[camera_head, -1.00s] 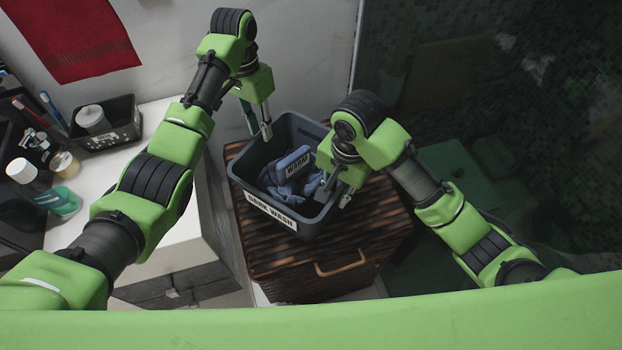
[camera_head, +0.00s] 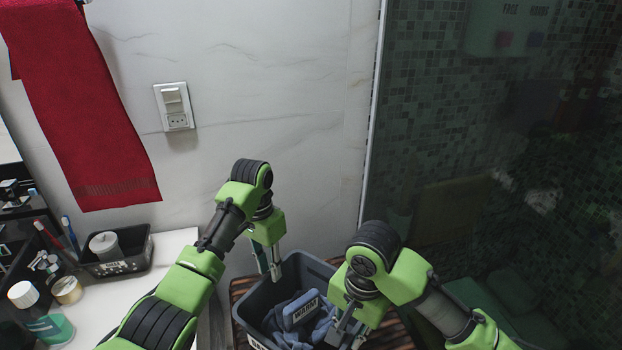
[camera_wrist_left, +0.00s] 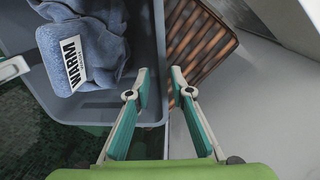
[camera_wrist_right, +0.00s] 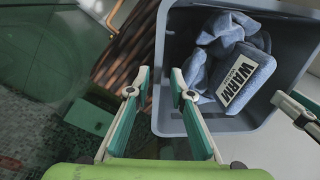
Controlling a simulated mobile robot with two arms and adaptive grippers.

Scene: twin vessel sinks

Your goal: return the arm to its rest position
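My left gripper (camera_head: 270,273) is at the left side of the dark grey bin (camera_head: 262,290). In the left wrist view its fingers (camera_wrist_left: 160,76) are parted to either side of the bin's wall, with small gaps visible. My right gripper (camera_head: 350,335) is at the bin's right side. In the right wrist view its fingers (camera_wrist_right: 160,76) are parted in the same way beside the bin (camera_wrist_right: 300,60). Both arms are bent, reaching forward and down. Blue-grey cloth (camera_wrist_right: 235,60) with a "WARM" label lies in the bin. The lower part of the bin is cut off in the head view.
The bin stands on a dark slatted wooden box (camera_head: 400,335). A white counter (camera_head: 175,243) at left holds a black tray (camera_head: 130,262) and bottles. A red towel (camera_head: 95,120) hangs on the wall. A dark glass panel (camera_head: 420,120) stands at the right.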

